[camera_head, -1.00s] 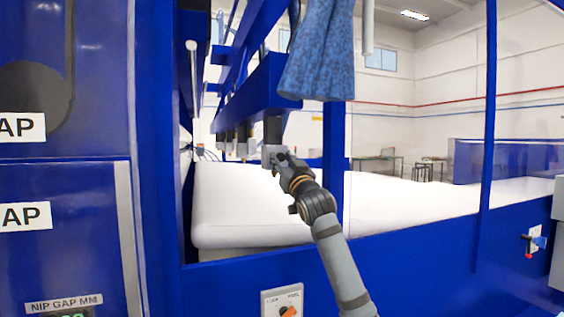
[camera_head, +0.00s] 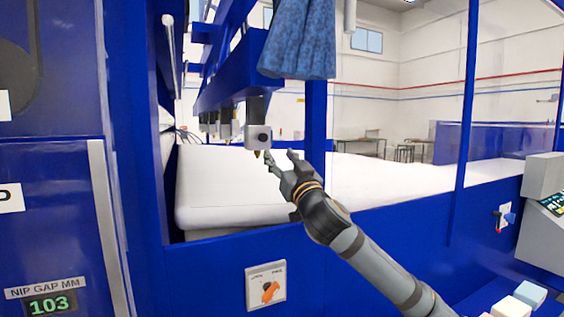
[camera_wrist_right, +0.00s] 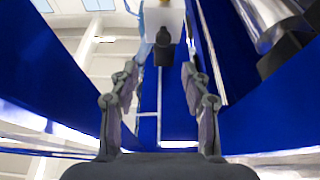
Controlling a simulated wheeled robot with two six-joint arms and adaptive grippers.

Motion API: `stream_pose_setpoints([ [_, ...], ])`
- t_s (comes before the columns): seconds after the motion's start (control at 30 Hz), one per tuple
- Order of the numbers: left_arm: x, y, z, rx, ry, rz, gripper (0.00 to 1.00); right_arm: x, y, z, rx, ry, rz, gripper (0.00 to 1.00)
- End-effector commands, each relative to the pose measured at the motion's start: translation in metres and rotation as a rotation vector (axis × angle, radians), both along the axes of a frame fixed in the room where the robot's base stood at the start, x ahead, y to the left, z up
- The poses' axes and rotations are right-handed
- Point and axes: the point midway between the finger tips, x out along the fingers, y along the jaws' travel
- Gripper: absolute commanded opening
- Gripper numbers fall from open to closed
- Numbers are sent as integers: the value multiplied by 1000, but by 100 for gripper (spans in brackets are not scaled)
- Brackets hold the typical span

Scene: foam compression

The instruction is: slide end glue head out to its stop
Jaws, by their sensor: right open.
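The end glue head (camera_head: 257,138) is a pale grey block with a dark round knob on its face and a brass nozzle below. It hangs on a dark stem under the near end of the blue beam (camera_head: 233,72). My right gripper (camera_head: 280,155) is open and empty, just right of and slightly below the head, with a gap between them in the head view. In the right wrist view, the pale head (camera_wrist_right: 165,18) and its dark knob show beyond and between the spread fingers (camera_wrist_right: 160,70). My left gripper is not in view.
More glue heads (camera_head: 211,124) hang farther back along the beam. A white foam slab (camera_head: 230,190) lies below. A blue cloth (camera_head: 300,40) hangs at the upper right of the beam. A blue post (camera_head: 316,115) stands behind my gripper. A switch plate (camera_head: 266,286) is on the front panel.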

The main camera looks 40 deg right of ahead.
Motion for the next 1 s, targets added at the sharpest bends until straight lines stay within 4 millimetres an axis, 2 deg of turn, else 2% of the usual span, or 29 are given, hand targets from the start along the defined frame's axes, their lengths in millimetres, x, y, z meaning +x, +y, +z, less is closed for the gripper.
stream_pose_setpoints([
  [0.3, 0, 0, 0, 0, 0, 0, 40, -12, 6, -5, -2, 1, 6, 47],
  [1.0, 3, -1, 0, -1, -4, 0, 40, -12, 6, -5, 0, -1, 8, 47],
])
